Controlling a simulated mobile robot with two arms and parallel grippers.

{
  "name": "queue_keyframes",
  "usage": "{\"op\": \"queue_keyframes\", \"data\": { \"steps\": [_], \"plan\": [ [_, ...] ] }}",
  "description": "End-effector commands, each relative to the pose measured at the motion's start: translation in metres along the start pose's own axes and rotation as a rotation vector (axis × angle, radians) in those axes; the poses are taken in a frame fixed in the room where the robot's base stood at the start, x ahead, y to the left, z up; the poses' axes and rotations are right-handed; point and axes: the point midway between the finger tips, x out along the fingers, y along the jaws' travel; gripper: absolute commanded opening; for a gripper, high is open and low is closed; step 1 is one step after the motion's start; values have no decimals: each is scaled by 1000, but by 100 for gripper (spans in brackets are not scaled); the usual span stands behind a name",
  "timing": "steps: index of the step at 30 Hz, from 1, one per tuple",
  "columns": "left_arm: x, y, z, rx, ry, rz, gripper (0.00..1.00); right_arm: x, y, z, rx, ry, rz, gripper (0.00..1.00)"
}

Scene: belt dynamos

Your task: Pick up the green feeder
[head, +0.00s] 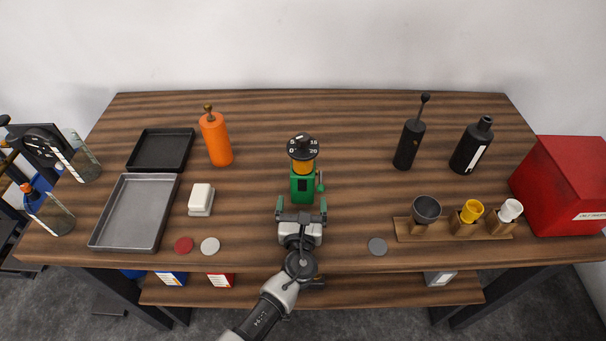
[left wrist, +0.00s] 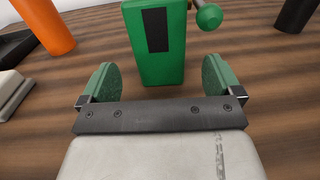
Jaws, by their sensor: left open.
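The green feeder (head: 303,184) stands upright near the middle of the table. It has an orange section and a black numbered dial on top, and a green knob on its right side. In the left wrist view the lower part of the feeder (left wrist: 158,50) shows just beyond the fingers; its top is out of frame. My left gripper (head: 301,206) is open and empty in front of the feeder, its green-padded fingers spread to either side. In the left wrist view the fingers (left wrist: 159,80) are apart with bare table between them. My right gripper is not in view.
An orange bottle (head: 215,140) stands behind left, with a white block (head: 201,199) and a metal tray (head: 135,212) nearer. Black bottles (head: 409,145) and a wooden cup rack (head: 455,232) are to the right. The table close around the feeder is clear.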

Motion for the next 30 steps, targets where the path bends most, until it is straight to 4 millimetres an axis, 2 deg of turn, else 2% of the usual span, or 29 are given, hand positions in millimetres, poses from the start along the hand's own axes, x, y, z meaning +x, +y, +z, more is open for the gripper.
{"op": "queue_keyframes", "data": {
  "steps": [3, 9, 19, 30],
  "plan": [
    [20, 0, 3, 1, -4, 0, 94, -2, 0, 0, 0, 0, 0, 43],
    [47, 0, 2, 0, -1, 0, 94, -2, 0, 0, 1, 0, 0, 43],
    [52, 0, 1, -1, -1, 0, 92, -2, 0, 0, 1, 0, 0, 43],
    [52, 0, 1, -1, -1, 0, 35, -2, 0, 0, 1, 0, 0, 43]
  ]
}}
